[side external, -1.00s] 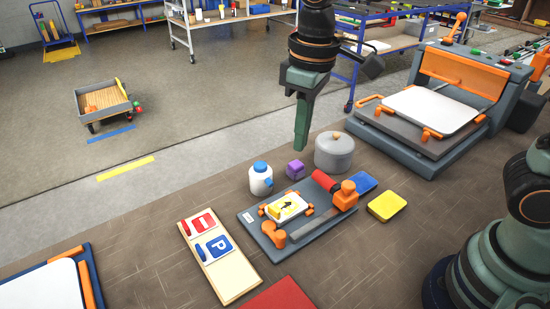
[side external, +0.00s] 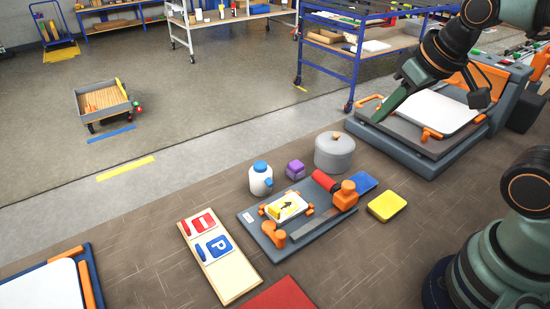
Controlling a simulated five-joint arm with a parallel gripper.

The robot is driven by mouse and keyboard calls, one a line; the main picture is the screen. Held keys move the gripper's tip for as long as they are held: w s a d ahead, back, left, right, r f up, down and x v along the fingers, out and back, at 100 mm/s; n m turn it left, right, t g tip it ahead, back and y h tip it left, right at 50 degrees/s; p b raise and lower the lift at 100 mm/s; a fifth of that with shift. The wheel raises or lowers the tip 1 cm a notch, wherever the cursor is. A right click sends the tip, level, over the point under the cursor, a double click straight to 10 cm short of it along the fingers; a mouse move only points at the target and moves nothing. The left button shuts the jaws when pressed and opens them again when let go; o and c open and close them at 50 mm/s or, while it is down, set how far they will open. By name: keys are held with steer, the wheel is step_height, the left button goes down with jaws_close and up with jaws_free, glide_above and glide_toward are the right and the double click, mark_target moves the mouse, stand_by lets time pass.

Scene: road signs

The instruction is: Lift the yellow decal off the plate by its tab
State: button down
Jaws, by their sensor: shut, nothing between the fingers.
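The yellow decal (side external: 281,212) with a black arrow lies on a small white plate (side external: 299,201). The plate is held in a grey fixture (side external: 254,219) with orange clamps. The decal's tab is too small to make out. My gripper (side external: 378,119) is shut and empty. It is tilted down to the left, over the left edge of the large grey press at the upper right, well apart from the decal. I cannot tell whether its tip touches the press.
The large press (side external: 392,147) holds a white sheet (side external: 430,112).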

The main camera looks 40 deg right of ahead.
steer(key=c, duration=1.5)
jaws_free()
steer(key=shift+c, duration=0.2)
steer(key=o, duration=1.2)
steer(key=n+g, duration=0.6)
steer(key=n, duration=1.4)
glide_above(273, 209)
steer(key=f, duration=1.6)
steer(key=shift+s+f, duration=0.2)
steer(key=shift+s, duration=0.15)
steer(key=shift+w+f, duration=0.2)
steer(key=shift+f, duration=1.1)
steer(key=shift+w+f, duration=0.15)
steer(key=shift+f, duration=1.15)
